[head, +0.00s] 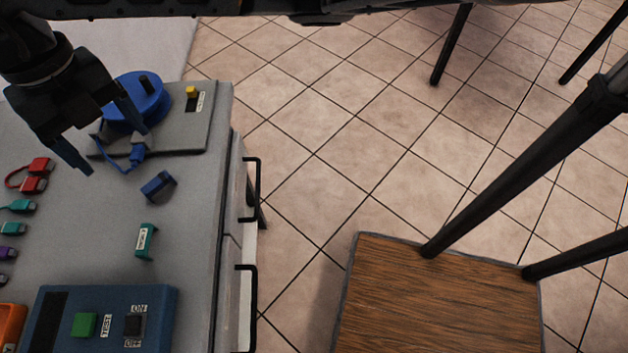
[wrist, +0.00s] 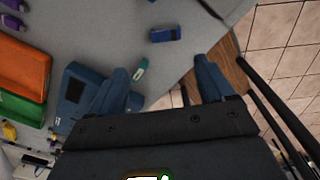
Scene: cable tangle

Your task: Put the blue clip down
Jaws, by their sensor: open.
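The blue clip (head: 158,186) lies on the grey worktop, near its right edge. In the wrist view the clip (wrist: 166,34) lies beyond the fingertips, clear of both. My gripper (head: 112,148) is open above the worktop, to the left of the clip and apart from it in the head view. In the wrist view, both fingers of my gripper (wrist: 162,68) are spread with nothing held between them.
A blue spool (head: 139,92) with a blue cable stands on a grey plate behind the clip. A teal clip (head: 146,241) lies in front, then a blue test box (head: 158,310). Red, teal and purple connectors lie left. The worktop's right edge (head: 224,190) is close.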

